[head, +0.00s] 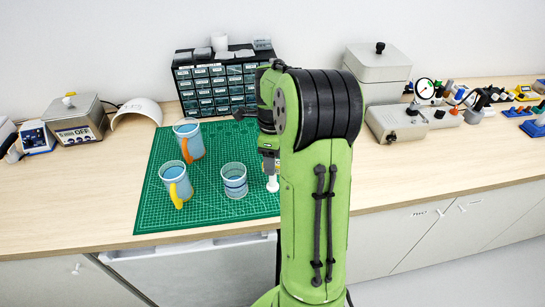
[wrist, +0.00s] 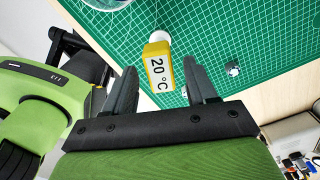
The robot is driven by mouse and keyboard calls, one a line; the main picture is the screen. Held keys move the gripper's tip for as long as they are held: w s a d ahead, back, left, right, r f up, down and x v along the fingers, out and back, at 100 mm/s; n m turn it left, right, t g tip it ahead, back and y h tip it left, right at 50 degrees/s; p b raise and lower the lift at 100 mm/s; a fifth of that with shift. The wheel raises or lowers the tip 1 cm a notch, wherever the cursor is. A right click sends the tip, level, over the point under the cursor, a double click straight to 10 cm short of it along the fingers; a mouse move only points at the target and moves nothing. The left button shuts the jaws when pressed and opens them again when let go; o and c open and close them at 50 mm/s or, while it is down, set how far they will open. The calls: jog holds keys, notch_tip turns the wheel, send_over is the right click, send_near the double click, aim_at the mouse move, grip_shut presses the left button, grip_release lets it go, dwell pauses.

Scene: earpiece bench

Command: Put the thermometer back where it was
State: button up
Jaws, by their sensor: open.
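The thermometer (wrist: 158,68) has a yellow body reading "20 °C" and a white end. In the wrist view it sits between the fingertips of my gripper (wrist: 161,72), with gaps visible at its sides. My gripper is open, its fingers on either side of the thermometer. In the head view my arm hides most of the gripper; a white end (head: 272,184) shows below it, over the green mat (head: 215,215). I cannot tell whether it touches the mat. A clear cup of water (head: 234,182) stands just to the left, with an orange-handled mug (head: 187,137) and a yellow-handled mug (head: 175,182) beyond.
A drawer cabinet (head: 213,84) stands behind the mat. A scale-like device (head: 75,120) and a white curved cover (head: 137,112) are on the left. A grey box (head: 378,67) and instruments (head: 396,123) stand on the right. A small pale object (wrist: 233,69) lies on the mat.

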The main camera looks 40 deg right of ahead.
notch_tip(320, 180, up, 12)
jog(key=p, duration=0.3)
jog(key=s+a+r+n+h, duration=0.1)
jog(key=a+r+n, duration=0.2)
jog(key=a+n, duration=0.25)
jog(key=s+a+f+n+t, duration=0.1)
jog(key=s+a+n+t, duration=0.1)
jog(key=s+a+n, duration=0.5)
jog(key=s+a+f+n+t+y, duration=0.1)
jog(key=s+a+n+t, duration=0.2)
jog(key=n, duration=1.4)
jog(key=s+a, duration=0.4)
jog(key=a, duration=0.3)
jog(key=shift+s+a+t, duration=0.3)
jog(key=shift+a, duration=0.05)
